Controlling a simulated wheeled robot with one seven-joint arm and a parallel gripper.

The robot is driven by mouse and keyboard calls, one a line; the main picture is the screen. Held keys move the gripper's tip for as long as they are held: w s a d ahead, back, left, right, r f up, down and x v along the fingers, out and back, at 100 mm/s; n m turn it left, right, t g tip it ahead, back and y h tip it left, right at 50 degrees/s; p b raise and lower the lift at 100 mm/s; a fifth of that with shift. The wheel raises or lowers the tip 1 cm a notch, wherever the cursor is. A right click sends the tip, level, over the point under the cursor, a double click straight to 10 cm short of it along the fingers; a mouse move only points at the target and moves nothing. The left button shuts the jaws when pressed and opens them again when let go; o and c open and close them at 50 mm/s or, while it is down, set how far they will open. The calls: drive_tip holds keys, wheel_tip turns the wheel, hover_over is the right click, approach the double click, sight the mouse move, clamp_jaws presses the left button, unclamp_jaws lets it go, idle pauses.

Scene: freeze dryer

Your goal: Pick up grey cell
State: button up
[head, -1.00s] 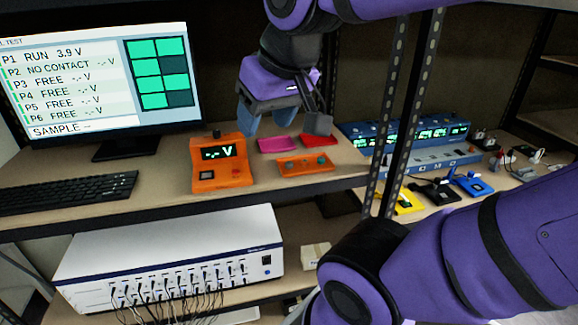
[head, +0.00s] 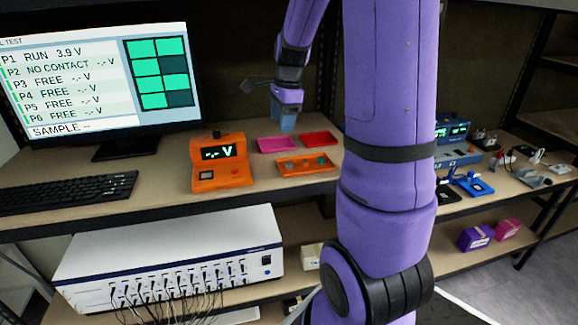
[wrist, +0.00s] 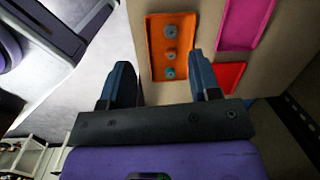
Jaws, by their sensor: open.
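The grey cell (wrist: 171,32) is a small round piece in an orange tray (wrist: 157,46). My gripper (head: 284,122) is above and behind the tray there, open and empty. In the wrist view its two blue fingers (wrist: 160,68) are spread apart below the grey cell, not around it.
A magenta tray (head: 277,145) and a red tray (head: 318,139) lie behind the orange tray. An orange voltage meter (head: 221,172) stands to its left, with a monitor (head: 100,80) and keyboard (head: 65,192) farther left. My arm blocks part of the right side.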

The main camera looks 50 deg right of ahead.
drive_tip(key=d+f+m, duration=0.4)
drive_tip(key=d+f, duration=0.1)
hover_over(289, 163)
drive_tip(key=d, duration=0.1)
wheel_tip(289, 163, down, 5)
drive_tip(key=shift+s+r, duration=0.1)
drive_tip(key=shift+a+f, duration=0.2)
drive_tip(key=shift+f, duration=1.25)
drive_tip(key=shift+a+f, duration=0.2)
drive_tip(key=shift+f, duration=1.2)
drive_tip(key=c, duration=1)
